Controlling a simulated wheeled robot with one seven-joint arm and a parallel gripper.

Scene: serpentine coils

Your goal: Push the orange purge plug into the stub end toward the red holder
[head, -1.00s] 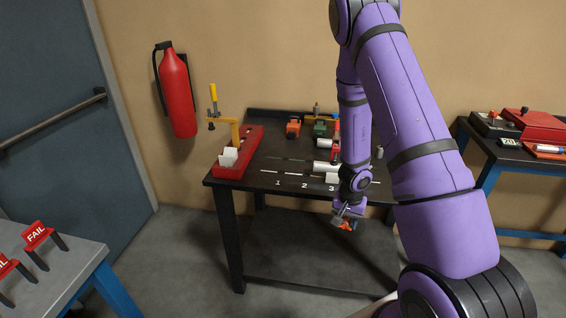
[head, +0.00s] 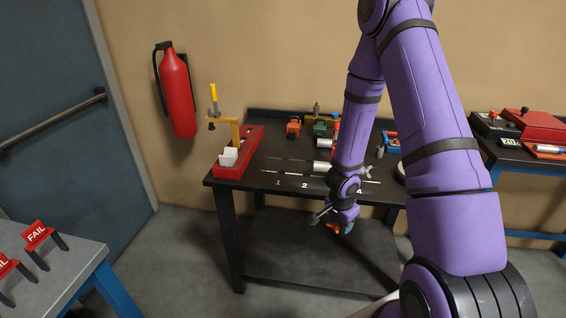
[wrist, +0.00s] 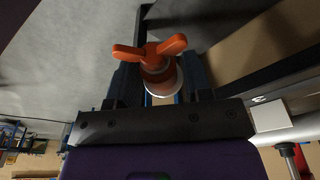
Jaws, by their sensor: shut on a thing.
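My gripper (head: 333,221) hangs in front of the dark workbench's front edge, below its top. It is shut on the orange purge plug (head: 333,228). In the wrist view the plug (wrist: 152,62) has orange wings and a pale round collar, and sits between the two fingers (wrist: 160,88). A white tube (head: 322,168) lies on the bench top behind my gripper, partly hidden by my arm. A white tube end (wrist: 290,131) also shows at the right of the wrist view. I cannot tell which end faces the red holder; a small red part (head: 335,143) shows near my arm.
A red rack (head: 249,149) with a yellow-handled clamp (head: 213,93) stands at the bench's left. Orange (head: 293,127) and green (head: 320,129) items sit at the back. A second bench (head: 520,156) is at right. The bench's lower shelf (head: 300,255) looks clear.

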